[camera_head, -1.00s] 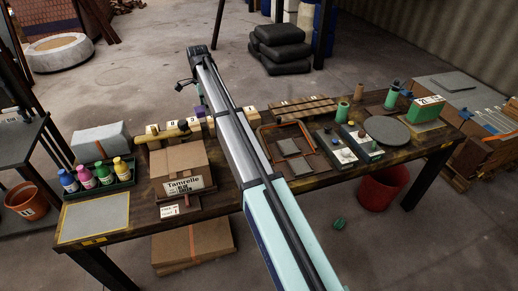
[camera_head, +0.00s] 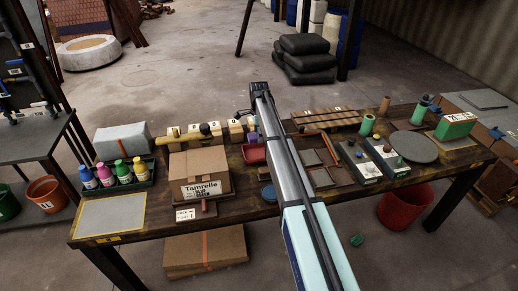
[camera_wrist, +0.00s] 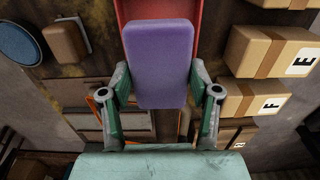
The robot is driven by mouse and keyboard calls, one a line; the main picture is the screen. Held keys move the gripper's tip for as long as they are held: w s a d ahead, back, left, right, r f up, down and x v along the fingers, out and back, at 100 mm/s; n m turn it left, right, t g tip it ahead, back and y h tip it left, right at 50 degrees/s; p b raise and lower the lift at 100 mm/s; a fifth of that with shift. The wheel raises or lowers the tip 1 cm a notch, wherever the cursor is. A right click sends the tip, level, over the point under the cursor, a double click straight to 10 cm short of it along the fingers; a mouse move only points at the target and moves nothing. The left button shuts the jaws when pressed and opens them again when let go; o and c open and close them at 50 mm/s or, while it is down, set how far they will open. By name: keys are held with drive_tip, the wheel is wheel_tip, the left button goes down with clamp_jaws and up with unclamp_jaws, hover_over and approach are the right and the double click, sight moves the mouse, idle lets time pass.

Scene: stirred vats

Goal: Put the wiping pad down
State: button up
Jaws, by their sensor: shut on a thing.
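A purple wiping pad (camera_wrist: 160,62) stands out in front of the wrist camera. My gripper (camera_wrist: 162,88) is shut on it, one finger at each long side, near the pad's lower half in the picture. A red tray (camera_wrist: 206,12) shows behind the pad's upper end in the wrist view. The pad hides much of the tray, and I cannot tell whether they touch. In the head view the tray (camera_head: 254,154) lies at the table's far side, just left of my arm.
Lettered cartons (camera_wrist: 270,50) stand right of the pad in the wrist view. A blue round dish (camera_wrist: 18,42) and a brown block (camera_wrist: 65,42) lie left.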

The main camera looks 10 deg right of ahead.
sight(259, 155)
drive_tip(key=shift+f+p, duration=0.9)
drive_tip(key=shift+f, duration=3.7)
drive_tip(key=shift+f, duration=0.2)
drive_tip(key=o, duration=0.8)
wheel_tip(259, 155, up, 12)
drive_tip(key=b, duration=0.3)
drive_tip(key=shift+r, duration=0.2)
